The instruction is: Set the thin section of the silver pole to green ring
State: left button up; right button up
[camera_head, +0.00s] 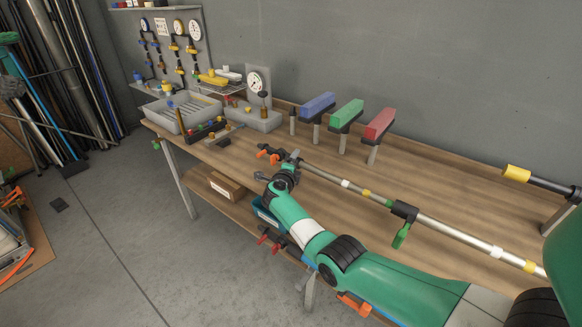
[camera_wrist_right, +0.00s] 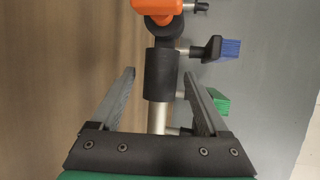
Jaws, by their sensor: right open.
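The silver pole (camera_head: 450,232) lies slanting along the workbench. Its thinner section (camera_head: 325,174) is on the left and carries white, yellow (camera_head: 366,193) and green (camera_head: 389,203) rings. A black clamp with a green lever (camera_head: 401,237) sits where the thin section meets the thicker one. The green ring is just left of this clamp. My right gripper (camera_head: 290,160) is at the pole's left end. In the wrist view its open fingers (camera_wrist_right: 160,92) stand either side of a black sleeve (camera_wrist_right: 160,75) on a silver tube (camera_wrist_right: 157,120). An orange part (camera_wrist_right: 165,10) lies beyond. My left gripper is not in view.
Blue (camera_head: 318,105), green (camera_head: 346,115) and red (camera_head: 379,124) blocks stand on posts behind the pole. A grey tray (camera_head: 183,111) and small tools occupy the bench's far left. A yellow-tipped black bar (camera_head: 517,173) is at the right. Bare bench lies between the blocks and pole.

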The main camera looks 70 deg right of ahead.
jog(key=p+v, duration=0.5)
jog(key=v, duration=0.5)
jog(key=shift+a, duration=0.25)
jog(key=shift+r, duration=0.1)
